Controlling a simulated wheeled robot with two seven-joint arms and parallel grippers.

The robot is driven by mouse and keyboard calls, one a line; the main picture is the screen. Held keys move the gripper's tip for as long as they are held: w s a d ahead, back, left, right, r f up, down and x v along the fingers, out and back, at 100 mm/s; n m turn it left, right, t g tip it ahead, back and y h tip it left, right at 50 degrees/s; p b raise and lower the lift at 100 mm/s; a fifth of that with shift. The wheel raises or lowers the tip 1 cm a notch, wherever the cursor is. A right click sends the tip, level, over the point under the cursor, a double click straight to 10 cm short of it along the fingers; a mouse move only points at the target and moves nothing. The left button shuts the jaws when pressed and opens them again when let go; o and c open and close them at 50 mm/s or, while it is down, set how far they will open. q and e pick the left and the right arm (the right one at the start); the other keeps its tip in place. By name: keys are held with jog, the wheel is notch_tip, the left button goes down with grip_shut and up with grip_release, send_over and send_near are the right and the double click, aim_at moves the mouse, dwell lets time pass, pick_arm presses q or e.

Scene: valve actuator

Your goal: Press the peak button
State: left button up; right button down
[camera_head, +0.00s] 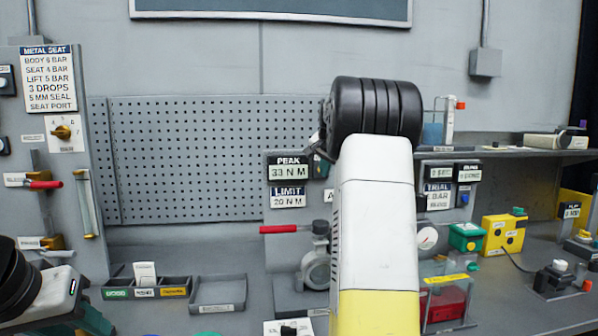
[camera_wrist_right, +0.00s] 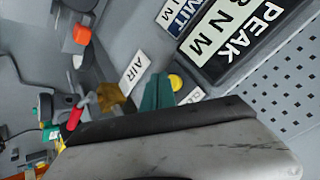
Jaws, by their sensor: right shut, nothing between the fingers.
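The PEAK display (camera_head: 289,167) reads 33 N M on the panel left of my right arm. In the right wrist view the PEAK display (camera_wrist_right: 235,38) is large at the top right. A small round yellow button (camera_wrist_right: 175,82) shows below it, next to a partly covered label starting "CL" (camera_wrist_right: 194,96). My right gripper's teal fingertips (camera_wrist_right: 158,92) are shut and empty, right beside the button; I cannot tell whether they touch it. In the head view my right arm hides the button. My left gripper (camera_head: 92,320) is partly in view at the lower left, its jaws unclear.
A LIMIT display (camera_head: 288,197) reads 20 N M below PEAK. A red-handled valve (camera_head: 318,250) stands under the panel. Divided trays (camera_head: 150,287) lie on the bench at left. A yellow box (camera_head: 503,234) and a green box (camera_head: 466,236) stand at right. A pegboard (camera_head: 190,160) covers the back wall.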

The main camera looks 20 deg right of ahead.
jog(key=shift+w, duration=0.25)
jog(key=shift+w+d, duration=0.2)
jog(key=shift+w, duration=0.35)
dwell(0.7)
jog(key=shift+s, duration=0.15)
jog(key=shift+s+a, duration=0.25)
jog(key=shift+s, duration=0.55)
jog(key=shift+s, duration=0.1)
jog(key=shift+s+a, duration=0.2)
jog(key=shift+s, duration=0.6)
jog(key=shift+s+a, duration=0.2)
jog(key=shift+s, duration=0.55)
jog(key=shift+s+a, duration=0.2)
jog(key=shift+s, duration=0.6)
